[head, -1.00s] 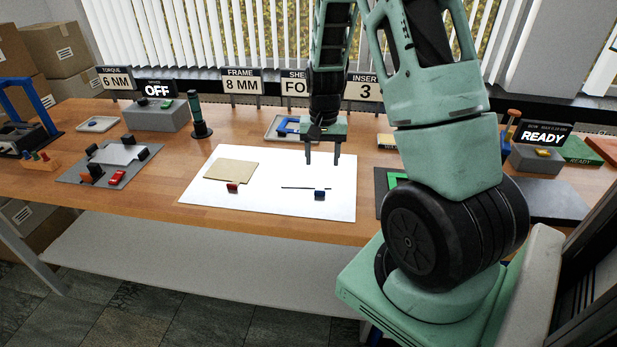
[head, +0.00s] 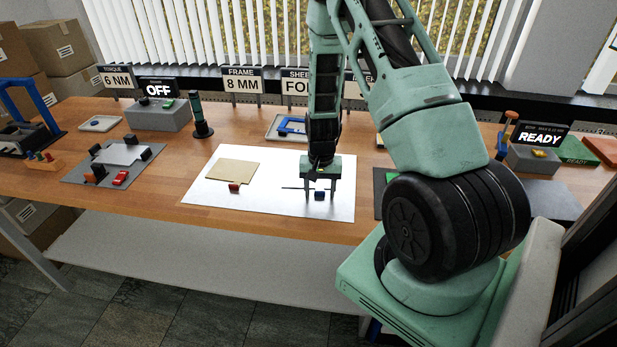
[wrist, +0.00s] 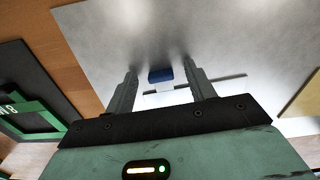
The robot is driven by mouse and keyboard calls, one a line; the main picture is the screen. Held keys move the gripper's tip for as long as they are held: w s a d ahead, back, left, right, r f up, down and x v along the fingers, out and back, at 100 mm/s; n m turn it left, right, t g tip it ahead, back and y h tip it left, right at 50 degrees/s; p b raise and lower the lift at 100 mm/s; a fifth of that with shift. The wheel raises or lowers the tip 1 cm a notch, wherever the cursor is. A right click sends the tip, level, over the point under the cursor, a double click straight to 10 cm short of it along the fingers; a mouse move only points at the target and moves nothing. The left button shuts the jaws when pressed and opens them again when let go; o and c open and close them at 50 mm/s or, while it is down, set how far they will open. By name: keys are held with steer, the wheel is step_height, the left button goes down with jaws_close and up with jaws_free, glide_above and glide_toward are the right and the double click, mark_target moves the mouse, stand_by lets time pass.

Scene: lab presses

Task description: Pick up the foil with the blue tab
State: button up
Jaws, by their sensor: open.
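The blue tab (head: 319,195) of the foil sits near the right side of a white mat (head: 270,202). The foil's sheet is hard to tell from the pale mat; a thin dark line shows beside the tab. My gripper (head: 320,198) is open and points down, with its fingers on either side of the tab in the head view. In the wrist view the blue tab (wrist: 160,75) lies between the two fingertips (wrist: 160,70), with gaps on both sides. I cannot tell how far above the mat the fingertips are.
A tan sheet with a red tab (head: 234,188) lies on the mat to the left. A grey plate with black blocks (head: 95,172) is farther left. A green frame on a dark plate (wrist: 35,118) is beside the mat. Signs (head: 243,85) stand along the back.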

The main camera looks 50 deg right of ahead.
steer(key=c, duration=1.1)
steer(key=shift+o, duration=0.2)
steer(key=shift+r, duration=0.1)
